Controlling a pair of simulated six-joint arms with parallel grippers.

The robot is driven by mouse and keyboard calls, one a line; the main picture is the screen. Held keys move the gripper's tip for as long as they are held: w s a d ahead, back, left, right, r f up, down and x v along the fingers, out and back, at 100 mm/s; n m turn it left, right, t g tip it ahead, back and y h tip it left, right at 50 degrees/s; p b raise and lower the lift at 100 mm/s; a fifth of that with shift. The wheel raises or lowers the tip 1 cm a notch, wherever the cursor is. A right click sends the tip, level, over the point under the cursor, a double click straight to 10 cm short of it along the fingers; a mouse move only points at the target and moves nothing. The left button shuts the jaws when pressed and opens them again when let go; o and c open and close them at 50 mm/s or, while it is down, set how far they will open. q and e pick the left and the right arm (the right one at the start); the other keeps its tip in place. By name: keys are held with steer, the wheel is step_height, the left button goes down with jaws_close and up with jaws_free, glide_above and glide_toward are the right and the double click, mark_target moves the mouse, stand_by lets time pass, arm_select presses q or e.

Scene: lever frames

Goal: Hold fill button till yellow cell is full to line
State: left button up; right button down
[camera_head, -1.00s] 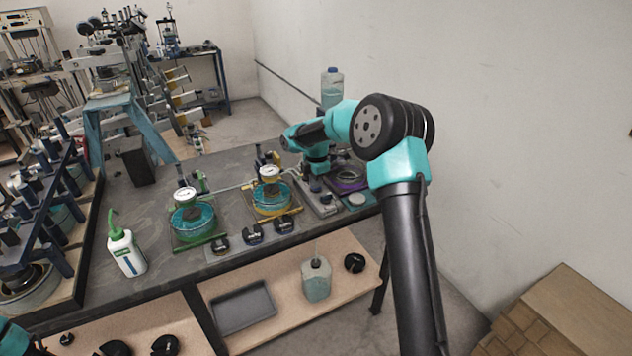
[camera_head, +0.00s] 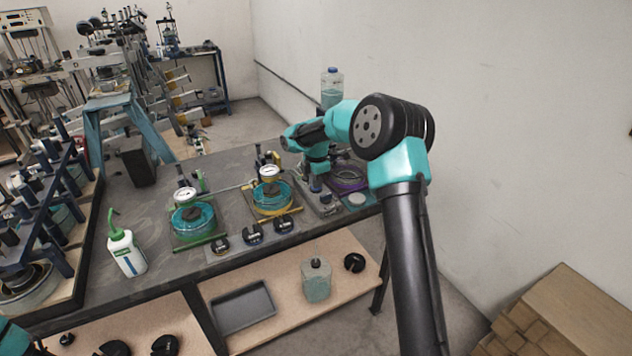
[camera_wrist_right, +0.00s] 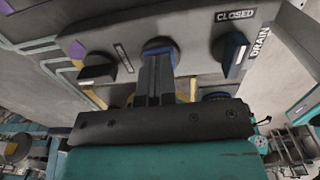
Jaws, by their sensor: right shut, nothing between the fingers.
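The yellow cell (camera_head: 272,208), a round clear cell with a yellow-marked base and teal liquid, stands on the bench below a white dial gauge. Its fill line and exact level are too small to read. My right gripper (camera_head: 316,181) is shut and empty, low over the grey control panel (camera_head: 327,208) right of the yellow cell. In the right wrist view, the shut fingers (camera_wrist_right: 158,75) reach to a round blue-ringed button (camera_wrist_right: 159,47) and cover much of it. They appear to touch it; whether it is pressed in, I cannot tell. My left gripper is not in view.
A green-marked cell (camera_head: 194,220) stands to the left and a purple-marked cell (camera_head: 348,180) to the right. A white bottle (camera_head: 127,254) is at the bench's left front. In the wrist view, a drain knob (camera_wrist_right: 230,52) sits beside the button.

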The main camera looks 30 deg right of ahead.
steer(key=shift+s+f, duration=0.25)
steer(key=shift+f, duration=0.45)
step_height(320, 180, up, 15)
steer(key=shift+w+r, duration=0.2)
steer(key=shift+w, duration=0.05)
steer(key=shift+f, duration=0.1)
